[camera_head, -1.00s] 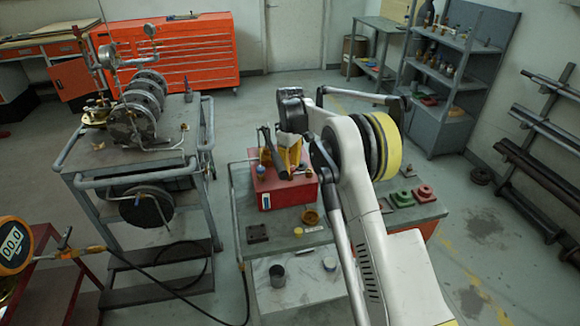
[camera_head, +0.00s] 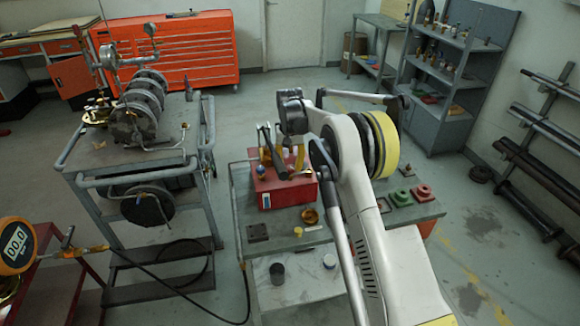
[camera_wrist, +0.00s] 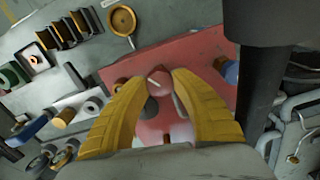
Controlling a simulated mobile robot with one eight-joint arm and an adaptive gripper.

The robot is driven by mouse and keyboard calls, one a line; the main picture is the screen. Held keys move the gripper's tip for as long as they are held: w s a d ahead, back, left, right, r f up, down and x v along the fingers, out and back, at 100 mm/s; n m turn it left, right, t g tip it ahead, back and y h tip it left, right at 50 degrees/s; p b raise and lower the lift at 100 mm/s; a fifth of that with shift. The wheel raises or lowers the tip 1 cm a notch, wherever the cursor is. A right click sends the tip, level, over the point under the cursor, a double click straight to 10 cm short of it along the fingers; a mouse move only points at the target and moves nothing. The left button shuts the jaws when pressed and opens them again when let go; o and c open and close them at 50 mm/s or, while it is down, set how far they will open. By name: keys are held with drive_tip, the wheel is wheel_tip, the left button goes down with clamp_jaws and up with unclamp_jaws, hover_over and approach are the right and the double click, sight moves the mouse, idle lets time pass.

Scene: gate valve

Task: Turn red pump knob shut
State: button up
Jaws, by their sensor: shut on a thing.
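The pump is a red box (camera_head: 285,190) on the grey cart, with a blue knob (camera_head: 261,171) on its top. In the wrist view its red top (camera_wrist: 205,65) lies below my gripper (camera_wrist: 163,82). A small red knob (camera_wrist: 158,77) with a pale line on it sits between my two yellow fingertips. The fingers are shut on it from both sides. In the head view the red knob is hidden behind my gripper and wrist.
A grey cart with machinery (camera_head: 135,120) stands at the left. A dark hose (camera_head: 185,243) runs along the floor.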

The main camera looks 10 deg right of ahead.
sight(290, 167)
drive_tip(key=m, duration=0.7)
idle(0.6)
drive_tip(key=o, duration=1.2)
wheel_tip(290, 167, up, 12)
